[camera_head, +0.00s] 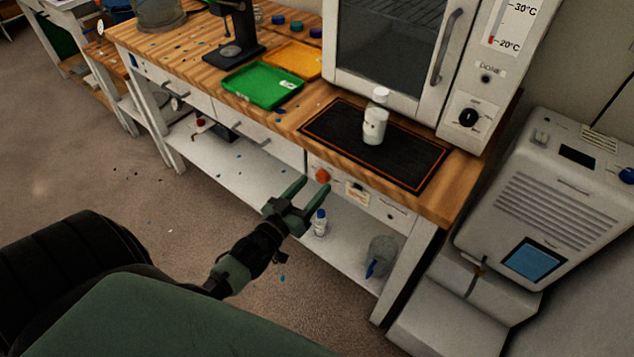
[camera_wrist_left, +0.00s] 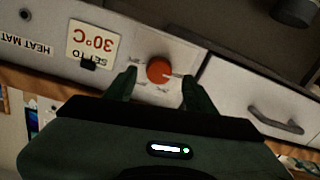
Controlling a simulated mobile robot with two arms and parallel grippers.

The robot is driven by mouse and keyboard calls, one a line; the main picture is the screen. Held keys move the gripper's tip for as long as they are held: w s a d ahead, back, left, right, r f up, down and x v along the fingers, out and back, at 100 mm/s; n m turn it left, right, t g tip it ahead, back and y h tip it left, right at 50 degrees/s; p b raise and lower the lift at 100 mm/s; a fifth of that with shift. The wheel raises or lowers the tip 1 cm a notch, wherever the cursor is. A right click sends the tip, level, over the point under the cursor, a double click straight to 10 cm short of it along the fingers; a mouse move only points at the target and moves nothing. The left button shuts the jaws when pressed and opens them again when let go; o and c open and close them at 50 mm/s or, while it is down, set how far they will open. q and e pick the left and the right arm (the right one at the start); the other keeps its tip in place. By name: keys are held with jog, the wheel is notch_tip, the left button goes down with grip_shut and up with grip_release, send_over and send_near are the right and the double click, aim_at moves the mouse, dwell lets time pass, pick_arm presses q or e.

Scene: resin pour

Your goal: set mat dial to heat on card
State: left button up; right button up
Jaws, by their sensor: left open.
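The mat dial is an orange-red knob (camera_head: 323,175) on the white front panel of the bench, below the black heat mat (camera_head: 385,150). It also shows in the left wrist view (camera_wrist_left: 159,70), with scale marks around it. The card (camera_wrist_left: 93,45) beside it reads "SET TO 30°C" and appears upside down; in the head view the card (camera_head: 356,194) is small. My left gripper (camera_head: 312,188) is open in front of the panel. In the wrist view its fingers (camera_wrist_left: 158,84) stand to either side of the dial; I cannot tell whether they touch it. My right gripper is not in view.
A white bottle (camera_head: 374,126) stands on the mat, in front of an oven (camera_head: 390,50). A green tray (camera_head: 262,85) and a yellow tray (camera_head: 293,60) lie on the bench. A drawer handle (camera_wrist_left: 275,120) projects beside the panel. A bottle (camera_head: 319,222) stands on the lower shelf.

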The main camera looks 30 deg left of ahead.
aim_at(322, 177)
pick_arm(q)
jog(key=shift+w+d, duration=0.15)
jog(key=shift+w, duration=1)
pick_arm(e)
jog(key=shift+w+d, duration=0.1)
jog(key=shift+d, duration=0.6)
pick_arm(q)
jog(key=shift+c, duration=0.3)
grip_shut()
